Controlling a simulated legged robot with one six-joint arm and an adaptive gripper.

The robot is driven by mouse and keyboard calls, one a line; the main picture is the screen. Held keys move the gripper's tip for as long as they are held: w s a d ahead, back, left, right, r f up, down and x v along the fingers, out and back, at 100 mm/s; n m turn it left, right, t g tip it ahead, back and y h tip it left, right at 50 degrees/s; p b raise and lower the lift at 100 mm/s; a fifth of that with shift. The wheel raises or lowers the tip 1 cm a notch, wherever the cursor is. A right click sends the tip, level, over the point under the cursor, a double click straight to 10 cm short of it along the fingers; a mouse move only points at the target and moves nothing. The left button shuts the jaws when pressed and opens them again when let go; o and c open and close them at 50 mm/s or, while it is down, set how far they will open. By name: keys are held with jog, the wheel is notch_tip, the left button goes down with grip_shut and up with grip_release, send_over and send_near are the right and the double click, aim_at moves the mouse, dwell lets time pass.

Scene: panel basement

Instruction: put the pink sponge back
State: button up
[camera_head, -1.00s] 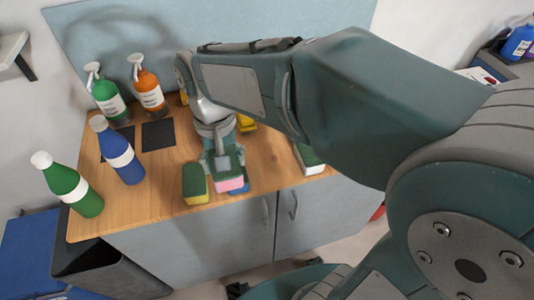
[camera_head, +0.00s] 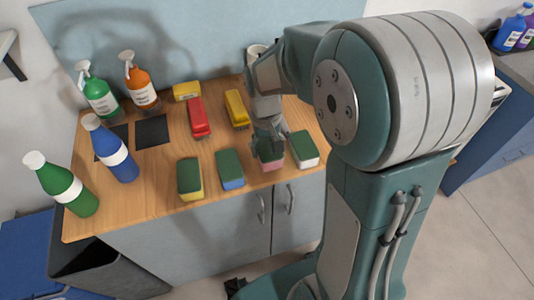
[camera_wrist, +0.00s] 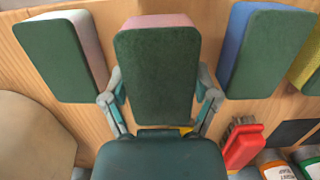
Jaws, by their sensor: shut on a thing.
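The pink sponge (camera_head: 272,164), with a dark green top, is between the fingers of my gripper (camera_head: 269,140). My gripper is shut on its sides. In the wrist view the sponge's green face (camera_wrist: 157,75) fills the middle, with a finger on each side and a strip of pink at its far end. It sits in the row at the counter's front, between the blue sponge (camera_head: 230,168) and the white sponge (camera_head: 303,150), apart from the blue one and close to the white one. I cannot tell whether its underside touches the wood.
A yellow sponge (camera_head: 190,179) ends the row at left. Behind are a red brush (camera_head: 198,118) and yellow brushes (camera_head: 236,110). Spray bottles (camera_head: 142,82) and blue and green bottles (camera_head: 113,150) stand at left. A dark bin (camera_head: 95,268) is below the counter (camera_head: 140,205).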

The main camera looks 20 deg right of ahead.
aim_at(266, 144)
jog(key=shift+a+f, duration=0.1)
jog(key=shift+f, duration=1.25)
jog(key=o, duration=0.9)
jog(key=shift+o, duration=0.2)
jog(key=r, duration=0.4)
jog(key=w+r, duration=0.1)
jog(key=r, duration=0.6)
jog(key=shift+w+r, duration=0.2)
jog(key=shift+r, duration=0.1)
jog(key=shift+s+r, duration=0.3)
jog(key=shift+r, duration=0.2)
jog(key=s+r+t, duration=0.4)
jog(key=s+t, duration=0.3)
jog(key=s, duration=0.8)
